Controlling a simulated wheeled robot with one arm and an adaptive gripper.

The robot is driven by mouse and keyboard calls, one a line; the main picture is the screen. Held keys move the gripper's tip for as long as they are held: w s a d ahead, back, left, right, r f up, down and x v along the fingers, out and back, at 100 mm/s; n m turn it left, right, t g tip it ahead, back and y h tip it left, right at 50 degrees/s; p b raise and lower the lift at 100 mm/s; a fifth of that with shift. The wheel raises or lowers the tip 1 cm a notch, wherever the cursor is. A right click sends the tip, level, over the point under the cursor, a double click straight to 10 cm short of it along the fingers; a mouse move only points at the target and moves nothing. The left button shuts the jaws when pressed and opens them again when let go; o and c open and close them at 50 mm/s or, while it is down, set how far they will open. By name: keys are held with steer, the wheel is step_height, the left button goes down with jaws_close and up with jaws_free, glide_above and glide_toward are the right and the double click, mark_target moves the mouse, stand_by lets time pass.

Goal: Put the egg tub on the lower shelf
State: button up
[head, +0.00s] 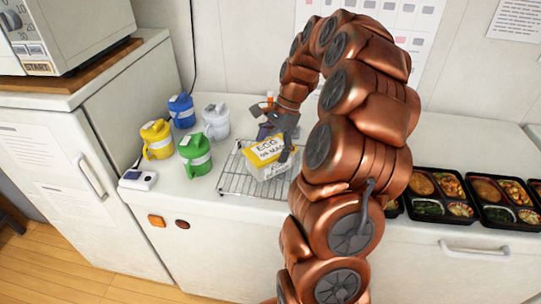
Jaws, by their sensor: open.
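The egg tub (262,157) is a clear box with a yellow and white lid marked "EGG". It sits on a wire rack (232,181) on the white counter. My gripper (273,143) is open at the tub's back right, with its dark fingers close over the tub. I cannot tell whether they touch it. My copper arm hides what lies behind and to the right of the tub. No lower shelf can be made out in this view.
Several lidded jugs, such as the green jug (196,155), stand left of the rack. A small white device (138,180) lies at the counter's left end. Black bento trays (433,193) line the right side. A fridge (62,170) stands at left.

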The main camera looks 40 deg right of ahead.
steer(key=x, duration=0.2)
steer(key=shift+a+f+p, duration=0.3)
steer(key=shift+f, duration=0.15)
steer(key=shift+f, duration=0.25)
stand_by(0.4)
steer(key=c, duration=1.3)
steer(key=shift+r, duration=0.1)
steer(key=shift+c, duration=0.3)
